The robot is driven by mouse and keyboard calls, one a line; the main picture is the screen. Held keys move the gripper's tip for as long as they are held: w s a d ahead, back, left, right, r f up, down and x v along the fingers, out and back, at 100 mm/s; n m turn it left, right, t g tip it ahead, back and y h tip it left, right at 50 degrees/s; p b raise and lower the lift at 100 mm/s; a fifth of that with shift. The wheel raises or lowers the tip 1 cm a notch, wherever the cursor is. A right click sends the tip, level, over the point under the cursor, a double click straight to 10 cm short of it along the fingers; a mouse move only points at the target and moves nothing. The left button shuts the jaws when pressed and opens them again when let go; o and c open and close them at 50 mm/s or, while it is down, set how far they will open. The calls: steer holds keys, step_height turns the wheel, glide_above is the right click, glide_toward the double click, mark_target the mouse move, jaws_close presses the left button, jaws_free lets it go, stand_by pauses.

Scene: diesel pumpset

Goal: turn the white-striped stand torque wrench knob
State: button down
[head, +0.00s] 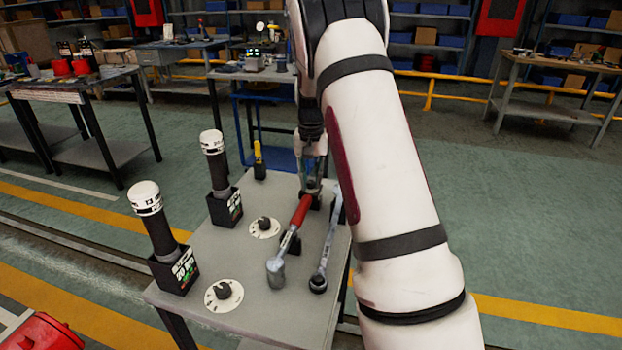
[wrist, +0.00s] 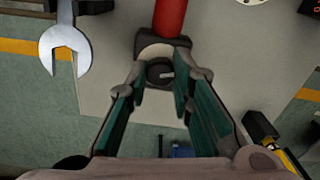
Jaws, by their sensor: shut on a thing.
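The knob (wrist: 160,72) is round and black with a short white stripe. It sits at the end of the torque wrench's red handle (wrist: 169,17), inside a pale ring on a dark stand (wrist: 185,43). My gripper (wrist: 167,82) is closed around the knob, one finger on each side, in the wrist view. In the head view the torque wrench (head: 299,212) lies on the grey bench with its silver head towards me. My gripper (head: 312,178) is at its far end, where my arm and the fingers hide the knob.
A steel spanner (head: 329,240) lies right of the torque wrench. Two dials with black knobs, a near one (head: 223,294) and a far one (head: 264,227), are to its left. Two white-capped tools (head: 147,198) (head: 213,143) stand in black holders. A yellow-and-black tool (head: 258,158) stands at the far edge.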

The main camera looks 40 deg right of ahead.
mark_target(311, 182)
steer(key=shift+m, duration=0.4)
steer(key=shift+m+p, duration=0.3)
steer(key=shift+m, duration=2.7)
steer(key=c, duration=1.4)
jaws_free()
step_height(311, 182, up, 12)
